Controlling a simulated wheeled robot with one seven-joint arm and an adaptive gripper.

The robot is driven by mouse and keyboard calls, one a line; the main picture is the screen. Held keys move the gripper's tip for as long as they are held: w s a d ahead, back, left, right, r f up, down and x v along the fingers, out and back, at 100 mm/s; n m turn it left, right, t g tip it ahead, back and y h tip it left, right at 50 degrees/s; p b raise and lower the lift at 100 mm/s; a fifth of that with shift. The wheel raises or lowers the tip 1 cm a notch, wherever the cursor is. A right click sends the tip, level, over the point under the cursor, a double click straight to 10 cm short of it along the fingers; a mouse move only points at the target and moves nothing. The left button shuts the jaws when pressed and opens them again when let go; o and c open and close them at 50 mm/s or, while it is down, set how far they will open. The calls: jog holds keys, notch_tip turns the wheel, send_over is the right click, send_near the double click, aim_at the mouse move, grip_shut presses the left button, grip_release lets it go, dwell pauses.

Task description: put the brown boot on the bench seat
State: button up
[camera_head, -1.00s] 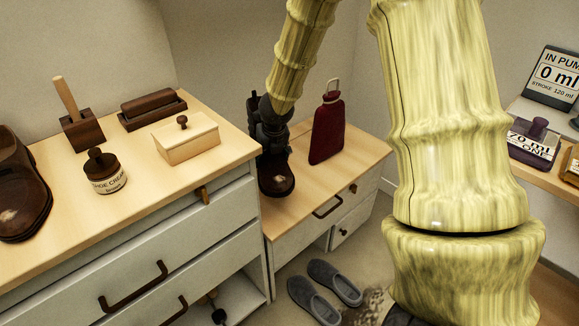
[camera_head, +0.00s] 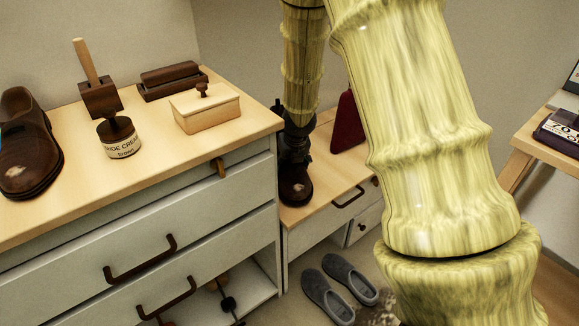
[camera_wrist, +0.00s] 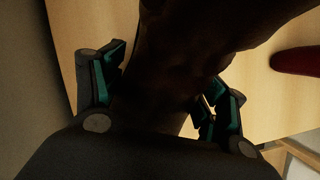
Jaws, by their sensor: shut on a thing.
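A brown boot (camera_head: 295,188) is at the bench seat (camera_head: 318,213), near its left side and close to the tall dresser. Its toe points toward the camera and it looks upright. Whether its sole touches the seat is hard to tell. My gripper (camera_head: 296,130) is above it, shut on its upper part. In the wrist view the dark boot (camera_wrist: 180,50) fills the space between the two fingers of my gripper (camera_wrist: 165,95). The boot's far side is hidden. A second brown boot (camera_head: 28,160) stands on the dresser top at the left.
The dresser top (camera_head: 190,145) carries a shoe cream jar (camera_head: 120,140), a brush block and a lidded box (camera_head: 205,108). Grey slippers (camera_head: 340,285) lie on the floor.

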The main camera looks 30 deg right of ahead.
jog(key=o, duration=1.6)
jog(key=shift+c, duration=0.2)
jog(key=p+v, duration=0.5)
jog(key=v, duration=0.7)
jog(key=shift+r, duration=0.1)
